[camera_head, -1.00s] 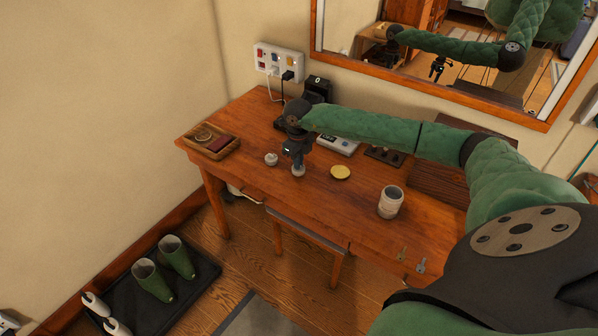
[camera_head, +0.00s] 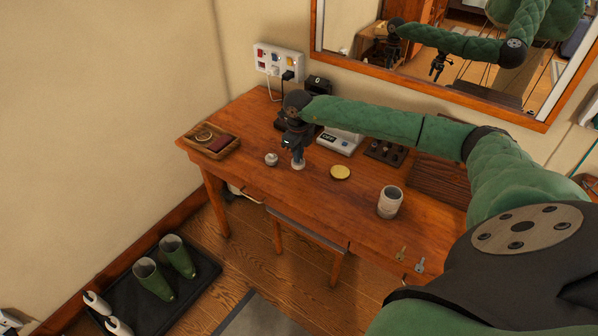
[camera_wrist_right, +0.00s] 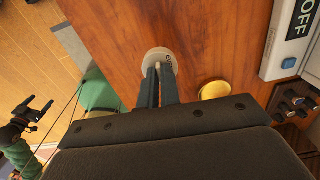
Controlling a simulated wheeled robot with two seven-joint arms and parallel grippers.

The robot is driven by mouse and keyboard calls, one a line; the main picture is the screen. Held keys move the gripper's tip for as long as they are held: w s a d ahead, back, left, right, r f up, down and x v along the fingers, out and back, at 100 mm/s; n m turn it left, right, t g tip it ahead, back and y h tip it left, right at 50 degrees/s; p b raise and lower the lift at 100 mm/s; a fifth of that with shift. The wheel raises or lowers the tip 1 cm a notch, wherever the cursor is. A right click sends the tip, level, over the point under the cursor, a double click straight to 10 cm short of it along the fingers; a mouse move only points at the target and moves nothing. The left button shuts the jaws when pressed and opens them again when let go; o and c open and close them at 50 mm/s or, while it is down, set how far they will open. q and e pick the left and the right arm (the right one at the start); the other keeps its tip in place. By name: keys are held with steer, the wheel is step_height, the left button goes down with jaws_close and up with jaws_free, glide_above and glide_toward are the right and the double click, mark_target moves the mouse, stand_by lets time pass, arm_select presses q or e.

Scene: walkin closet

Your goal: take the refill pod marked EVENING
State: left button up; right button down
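A small pale round pod (camera_head: 298,165) is at my right gripper (camera_head: 298,152) over the middle of the wooden desk. In the right wrist view, the fingers of that gripper (camera_wrist_right: 157,72) are close together on the small knob on top of the pod (camera_wrist_right: 148,57). Dark lettering shows on the pod's top, but I cannot read it. A second pale pod (camera_head: 271,159) stands on the desk to the left, its marking too small to read. My left gripper (camera_wrist_right: 33,110) shows at the left of the right wrist view, with its fingers apart and empty.
A yellow disc (camera_head: 340,172) and a pale canister (camera_head: 390,202) stand to the right on the desk (camera_head: 320,205). A wooden tray (camera_head: 211,141) is at the left end. A white device (camera_head: 340,141) and a dark rack (camera_head: 384,152) are behind. A mirror (camera_head: 440,75) hangs above.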

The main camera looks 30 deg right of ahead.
steer(key=shift+r+p, duration=0.3)
steer(key=shift+r, duration=0.85)
